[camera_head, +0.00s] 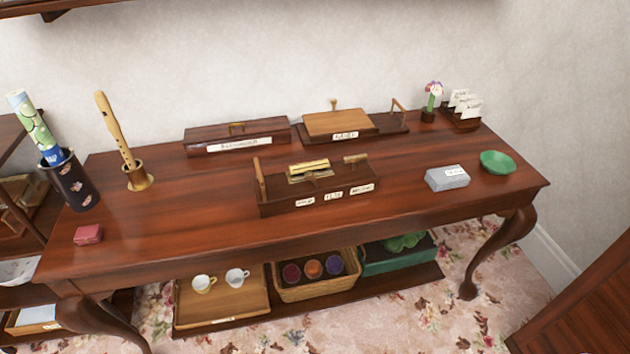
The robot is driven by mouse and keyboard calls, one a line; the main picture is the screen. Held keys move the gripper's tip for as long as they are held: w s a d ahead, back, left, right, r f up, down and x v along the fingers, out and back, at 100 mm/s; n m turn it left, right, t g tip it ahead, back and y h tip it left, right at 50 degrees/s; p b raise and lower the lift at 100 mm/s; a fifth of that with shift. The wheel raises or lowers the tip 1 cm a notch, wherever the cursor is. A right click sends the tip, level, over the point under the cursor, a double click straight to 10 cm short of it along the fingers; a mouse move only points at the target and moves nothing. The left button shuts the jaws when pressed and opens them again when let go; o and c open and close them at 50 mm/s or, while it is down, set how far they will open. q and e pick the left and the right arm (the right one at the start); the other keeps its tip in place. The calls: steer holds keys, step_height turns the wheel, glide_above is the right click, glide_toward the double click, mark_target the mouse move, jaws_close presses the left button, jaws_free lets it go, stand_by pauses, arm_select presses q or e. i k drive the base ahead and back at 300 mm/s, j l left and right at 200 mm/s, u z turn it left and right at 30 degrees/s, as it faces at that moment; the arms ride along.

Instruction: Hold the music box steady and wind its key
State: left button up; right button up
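A dark wooden box (285,208) stands at the middle of the table, with several small white labels on its front that I cannot read clearly. A brass-coloured piece (310,171) sits on its top, an upright wooden post (260,178) at its left end and a small wooden handle (355,158) at its right. It may be the music box, but I cannot tell for sure, and no winding key is clearly recognisable. Neither of my grippers is in view.
The dark red-brown table (200,225) also bears a long labelled box (215,135), a board on a base (340,123), a recorder in a holder (115,130), a small red box (88,234), a grey box (447,179) and a green bowl (497,162). Its front strip is mostly clear.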

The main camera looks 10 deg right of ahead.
mark_target(353, 159)
steer(key=i+l, duration=0.75)
steer(key=i, duration=0.1)
